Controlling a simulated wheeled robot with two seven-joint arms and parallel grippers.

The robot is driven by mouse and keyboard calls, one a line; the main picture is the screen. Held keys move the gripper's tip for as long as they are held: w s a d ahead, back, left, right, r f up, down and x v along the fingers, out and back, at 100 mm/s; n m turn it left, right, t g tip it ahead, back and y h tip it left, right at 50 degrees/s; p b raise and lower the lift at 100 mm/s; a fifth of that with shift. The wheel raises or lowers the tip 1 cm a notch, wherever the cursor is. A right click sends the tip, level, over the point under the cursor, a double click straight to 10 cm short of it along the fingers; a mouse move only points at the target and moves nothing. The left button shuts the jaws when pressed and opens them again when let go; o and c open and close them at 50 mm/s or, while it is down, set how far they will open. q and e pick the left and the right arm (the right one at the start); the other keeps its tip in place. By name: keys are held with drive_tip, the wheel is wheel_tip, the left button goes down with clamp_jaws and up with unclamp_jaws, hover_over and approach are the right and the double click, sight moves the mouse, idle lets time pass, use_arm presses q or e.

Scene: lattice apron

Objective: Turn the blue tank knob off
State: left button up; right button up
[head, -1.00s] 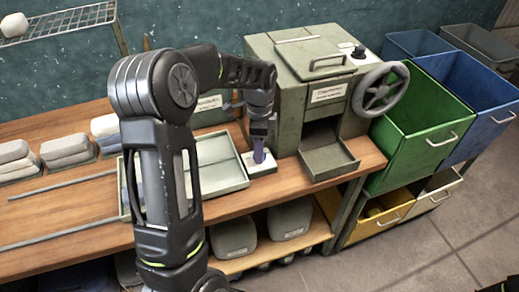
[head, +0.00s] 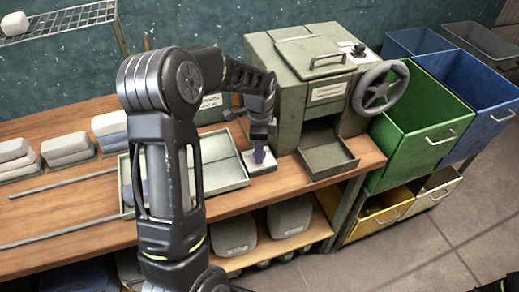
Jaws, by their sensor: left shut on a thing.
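My left gripper (head: 260,140) reaches down over a small white plate (head: 262,168) on the wooden bench, left of the grey-green machine. It is shut on a small purple-blue piece (head: 260,154), which stands upright at the plate. The piece is partly hidden by the gripper, and I cannot tell whether it is the blue tank knob or which way it is set. No label or tank for it is readable.
The machine (head: 290,85), with a handwheel (head: 380,87) and a dark top knob (head: 358,50), stands close on the right. A shallow green-grey tray (head: 222,178) lies left of the plate. Green (head: 425,125) and blue bins are at the right.

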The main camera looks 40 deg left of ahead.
use_arm(q)
clamp_jaws()
drive_tip(key=shift+n, duration=0.3)
drive_tip(key=n+b, duration=0.2)
drive_tip(key=n, duration=0.1)
drive_tip(key=shift+f, duration=0.1)
drive_tip(key=n+b, duration=0.1)
drive_tip(key=n, duration=0.3)
drive_tip(key=shift+n, duration=0.4)
drive_tip(key=n+b, duration=0.1)
drive_tip(key=n, duration=0.8)
drive_tip(key=shift+n, duration=0.4)
